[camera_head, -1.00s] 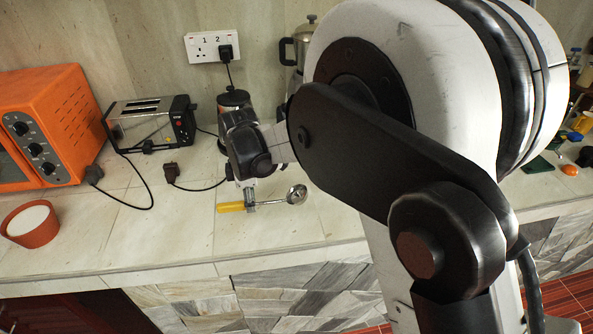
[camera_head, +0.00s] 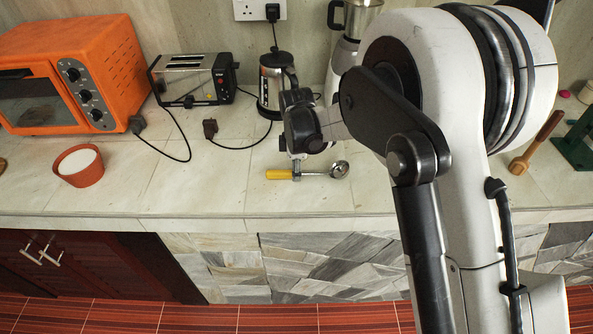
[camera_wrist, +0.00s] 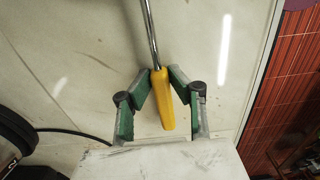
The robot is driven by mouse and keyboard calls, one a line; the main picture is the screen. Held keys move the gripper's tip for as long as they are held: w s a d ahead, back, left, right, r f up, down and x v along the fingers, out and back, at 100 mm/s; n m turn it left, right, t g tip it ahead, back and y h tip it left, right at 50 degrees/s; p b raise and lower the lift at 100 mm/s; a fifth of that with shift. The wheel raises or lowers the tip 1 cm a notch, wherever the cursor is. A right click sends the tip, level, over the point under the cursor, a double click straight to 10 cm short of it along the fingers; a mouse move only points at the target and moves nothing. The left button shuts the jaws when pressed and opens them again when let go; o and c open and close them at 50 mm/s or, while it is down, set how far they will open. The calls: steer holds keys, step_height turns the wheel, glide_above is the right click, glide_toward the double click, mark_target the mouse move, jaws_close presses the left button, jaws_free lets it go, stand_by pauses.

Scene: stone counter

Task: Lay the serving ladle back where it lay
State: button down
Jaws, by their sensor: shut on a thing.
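The serving ladle has a yellow handle (camera_head: 279,174) and a shiny metal bowl (camera_head: 340,169). In the head view it lies roughly level over the counter, handle left and bowl right. My gripper (camera_head: 296,172) is shut on the ladle near the joint of handle and shaft. In the wrist view the yellow handle (camera_wrist: 163,100) sits between the green-padded fingers of my gripper (camera_wrist: 163,73). The metal shaft (camera_wrist: 150,30) runs out of the top of that view, so the bowl is out of it. I cannot tell whether the ladle touches the counter.
The pale stone counter (camera_head: 215,190) is clear around the ladle. Behind stand a kettle (camera_head: 271,88), a toaster (camera_head: 192,78) and an orange oven (camera_head: 110,60). A terracotta bowl (camera_head: 88,178) is at left. A wooden tool (camera_head: 537,143) lies at right. A black cable (camera_wrist: 75,133) shows in the wrist view.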

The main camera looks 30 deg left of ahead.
steer(key=c, duration=1.6)
jaws_free()
steer(key=shift+p, duration=0.45)
steer(key=r, duration=0.6)
steer(key=r+b, duration=0.1)
steer(key=r, duration=0.6)
steer(key=shift+s+d+r, duration=0.2)
steer(key=shift+r, duration=0.05)
steer(key=shift+d, duration=0.1)
